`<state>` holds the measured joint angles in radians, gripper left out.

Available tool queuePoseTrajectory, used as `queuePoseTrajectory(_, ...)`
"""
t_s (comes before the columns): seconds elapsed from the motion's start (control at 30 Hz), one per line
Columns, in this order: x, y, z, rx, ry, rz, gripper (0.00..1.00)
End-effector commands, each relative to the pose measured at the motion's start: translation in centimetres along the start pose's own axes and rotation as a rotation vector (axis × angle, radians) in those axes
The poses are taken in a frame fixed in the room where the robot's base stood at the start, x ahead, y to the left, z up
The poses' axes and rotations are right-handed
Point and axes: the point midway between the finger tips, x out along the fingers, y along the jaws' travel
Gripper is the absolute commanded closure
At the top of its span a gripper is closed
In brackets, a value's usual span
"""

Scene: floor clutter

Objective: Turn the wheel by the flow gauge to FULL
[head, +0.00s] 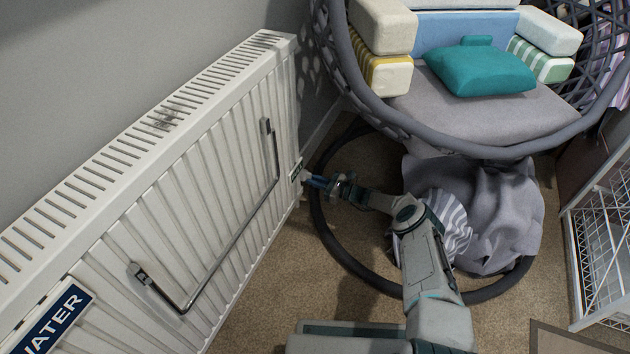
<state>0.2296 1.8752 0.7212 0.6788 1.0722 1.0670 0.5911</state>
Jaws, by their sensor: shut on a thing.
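A white radiator (205,190) stands along the wall on the left. A small dark-edged plate (296,168), possibly the flow gauge, sits at its right end; its markings are too small to read. My gripper (309,178) reaches the radiator's end just below and right of this plate. Its jaws are shut on a small pale part there, which appears to be the wheel. The gripper hides most of that part, so its turn position cannot be told.
A towel rail (236,243) sticks out from the radiator front, near a blue WATER sign (56,322). A hanging chair (481,108) with cushions stands behind, its ring base (335,258) around my arm. Grey cloth (505,215) and a wire rack (600,240) lie right. Carpet shows between.

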Motion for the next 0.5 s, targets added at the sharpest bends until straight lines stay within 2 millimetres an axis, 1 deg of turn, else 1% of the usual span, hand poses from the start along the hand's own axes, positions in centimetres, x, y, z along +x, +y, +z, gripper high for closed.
queuePoseTrajectory(0.23, -0.12, -0.07, 0.01, 0.079, 0.002, -0.003, 1.0)
queuePoseTrajectory(0.5, -0.12, -0.07, 0.03, 0.101, 0.001, -0.004, 1.0)
